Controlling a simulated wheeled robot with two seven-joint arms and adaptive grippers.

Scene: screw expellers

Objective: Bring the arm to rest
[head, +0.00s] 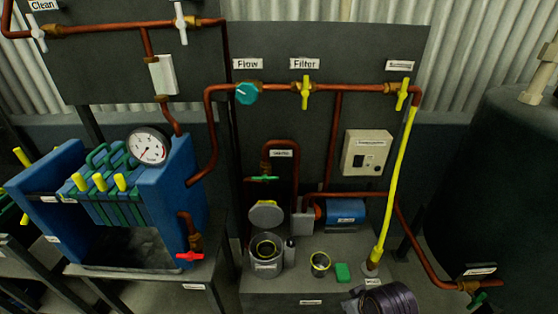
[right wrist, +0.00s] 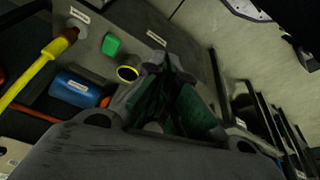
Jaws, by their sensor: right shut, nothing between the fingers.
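My right gripper (right wrist: 166,64) shows in the right wrist view with its fingers together and nothing visible between them. A dark, ribbed part of my right arm (head: 385,299) enters at the bottom edge of the head view, right of centre. In the right wrist view a yellow-rimmed cup (right wrist: 128,73) and a green block (right wrist: 111,44) lie beyond the fingertips, on the grey bench. The gripper looks apart from them, though the exact gap cannot be told. My left gripper is in neither view.
The bench (head: 275,288) carries a lidded grey pot (head: 266,258), a yellow-rimmed cup (head: 320,263), a green block (head: 343,271) and a blue motor (head: 345,210). A yellow hose (head: 393,180) hangs at the right. A blue press (head: 174,190) stands left; a dark tank (head: 490,180) stands right.

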